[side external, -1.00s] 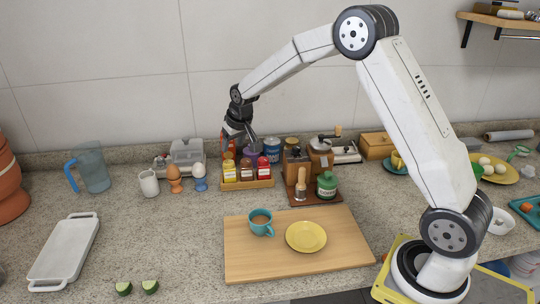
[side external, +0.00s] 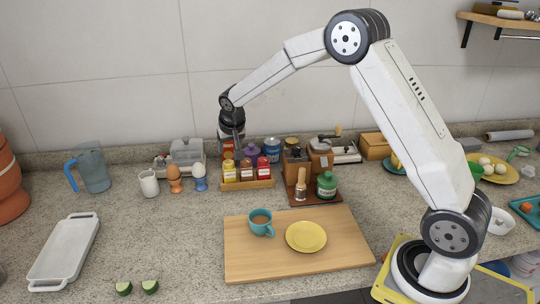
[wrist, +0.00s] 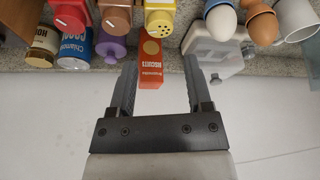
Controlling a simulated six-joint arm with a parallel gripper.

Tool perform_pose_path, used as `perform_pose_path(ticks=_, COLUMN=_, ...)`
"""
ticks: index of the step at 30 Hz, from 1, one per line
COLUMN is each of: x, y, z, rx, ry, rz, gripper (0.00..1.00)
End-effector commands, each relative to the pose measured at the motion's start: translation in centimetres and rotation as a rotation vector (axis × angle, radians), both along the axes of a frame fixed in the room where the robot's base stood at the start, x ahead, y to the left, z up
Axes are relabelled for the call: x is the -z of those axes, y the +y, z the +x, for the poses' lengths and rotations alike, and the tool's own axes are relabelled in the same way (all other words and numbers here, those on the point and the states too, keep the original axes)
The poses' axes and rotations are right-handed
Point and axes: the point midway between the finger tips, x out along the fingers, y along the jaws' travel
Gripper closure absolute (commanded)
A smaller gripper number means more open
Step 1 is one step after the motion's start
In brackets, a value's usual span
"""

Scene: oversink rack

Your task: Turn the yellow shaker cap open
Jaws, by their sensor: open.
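The yellow shaker (side external: 229,173) stands at the left end of a small wooden tray (side external: 262,184) in the side view. Its yellow cap with dark holes (wrist: 160,24) shows at the top of the wrist view. Beside it are a brown shaker (wrist: 115,19) and a red shaker (wrist: 69,17). My gripper (side external: 232,147) points down just behind and above the yellow shaker. In the wrist view my gripper (wrist: 158,66) is open, with an orange box (wrist: 151,70) showing between its fingers. The yellow shaker is beyond the fingertips, not between them. Contact with the box cannot be told.
A purple-lidded jar (wrist: 112,45) and a blue tin (wrist: 77,48) stand close behind the shakers. A lidded container (side external: 187,151) and egg cups with eggs (side external: 199,177) are to the left. Grinders (side external: 297,168) crowd the right.

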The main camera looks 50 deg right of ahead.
Motion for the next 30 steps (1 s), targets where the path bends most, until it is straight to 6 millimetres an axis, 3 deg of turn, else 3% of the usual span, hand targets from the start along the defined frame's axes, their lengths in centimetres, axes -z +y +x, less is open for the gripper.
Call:
perform_pose_path(ticks=18, x=5.7, y=-1.1, z=2.0, rx=0.000, ry=0.000, rz=0.001, gripper=0.36)
perform_pose_path(ticks=30, x=6.5, y=-1.3, z=2.4, rx=-0.001, ry=-0.002, rz=0.001, gripper=0.36)
